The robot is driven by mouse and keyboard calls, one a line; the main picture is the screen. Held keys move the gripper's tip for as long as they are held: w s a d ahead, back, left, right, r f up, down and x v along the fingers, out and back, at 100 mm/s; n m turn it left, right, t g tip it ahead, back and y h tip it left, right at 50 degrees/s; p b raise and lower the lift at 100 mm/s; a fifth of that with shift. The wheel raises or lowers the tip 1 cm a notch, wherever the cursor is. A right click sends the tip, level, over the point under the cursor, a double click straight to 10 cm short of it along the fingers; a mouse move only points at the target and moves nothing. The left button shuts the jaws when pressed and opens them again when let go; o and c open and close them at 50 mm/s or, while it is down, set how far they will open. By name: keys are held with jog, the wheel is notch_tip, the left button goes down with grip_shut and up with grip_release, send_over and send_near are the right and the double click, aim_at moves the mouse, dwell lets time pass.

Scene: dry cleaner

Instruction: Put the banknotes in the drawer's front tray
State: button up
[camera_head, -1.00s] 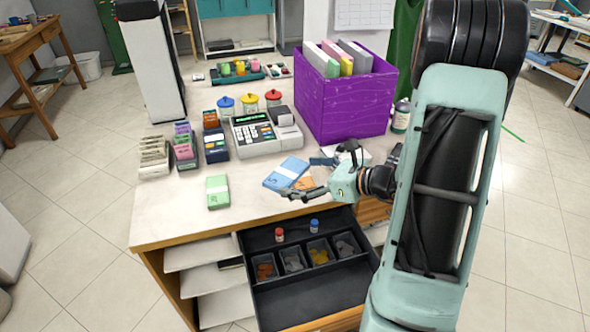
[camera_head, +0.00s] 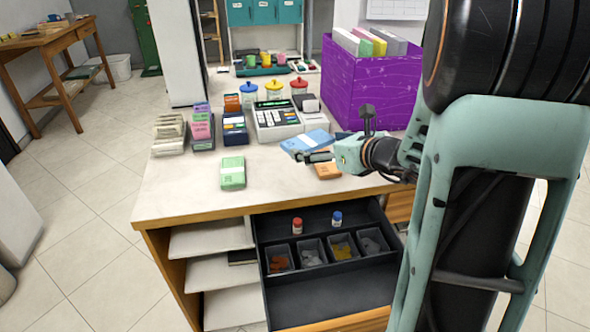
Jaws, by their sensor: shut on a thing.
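My gripper (camera_head: 312,156) is shut on the blue bundle of banknotes (camera_head: 307,141), which has a pale band. The bundle appears slightly raised over the counter, though the gap beneath is hard to see. An orange bundle (camera_head: 327,171) lies just below my gripper, partly hidden by it. A green banded bundle (camera_head: 232,172) lies flat on the counter to the left. The dark drawer (camera_head: 263,255) is open below the counter edge. Its wide front tray (camera_head: 335,295) looks empty; my arm hides its right end.
Behind the front tray are coin cups (camera_head: 311,252), with red-capped (camera_head: 297,226) and blue-capped (camera_head: 337,219) bottles behind them. A cash register (camera_head: 275,119), note racks (camera_head: 204,128) and a purple box (camera_head: 372,85) stand on the counter. The counter's front left is clear.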

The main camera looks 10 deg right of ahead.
jog(key=b, duration=0.3)
send_over(290, 178)
notch_tip(290, 178, down, 7)
jog(key=shift+d+r, duration=0.1)
notch_tip(290, 178, down, 4)
jog(key=shift+w+r+b, duration=0.1)
jog(key=shift+w+b, duration=0.05)
jog(key=shift+b, duration=0.2)
jog(key=shift+r, duration=0.1)
jog(key=o, duration=0.8)
jog(key=shift+f, duration=0.2)
jog(key=shift+c, duration=0.2)
jog(key=shift+o, duration=0.8)
jog(key=shift+r, duration=0.1)
